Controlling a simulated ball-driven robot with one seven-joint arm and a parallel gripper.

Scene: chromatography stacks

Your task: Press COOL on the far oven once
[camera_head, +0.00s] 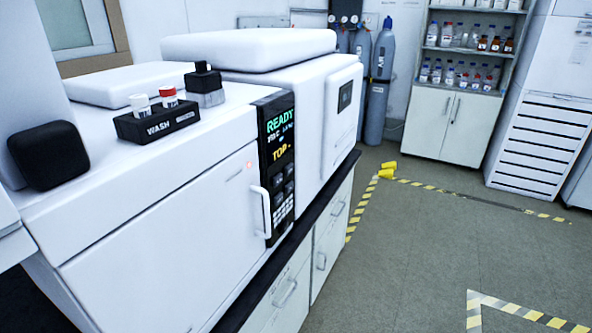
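A white oven (160,250) with a large front door and a white vertical handle (261,211) fills the left and middle. Its black control panel (275,165) stands at the door's right edge and shows "READY" in green and "TOP" in yellow. Dark keys and a lighter keypad lie below the text, partly behind the handle; their labels are too small to read, so I cannot tell which is COOL. Behind it stands another white unit (318,115) with a small dark screen (345,95). I cannot tell which the task calls far. My gripper is not in view.
A black rack (157,125) marked "WASH" holds white- and red-capped vials on the oven top. A rounded black block (47,155) is at the left. Drawers (287,292) lie under the dark bench edge. Gas cylinders (380,85) stand behind. The floor (430,250) at right is open, with striped tape.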

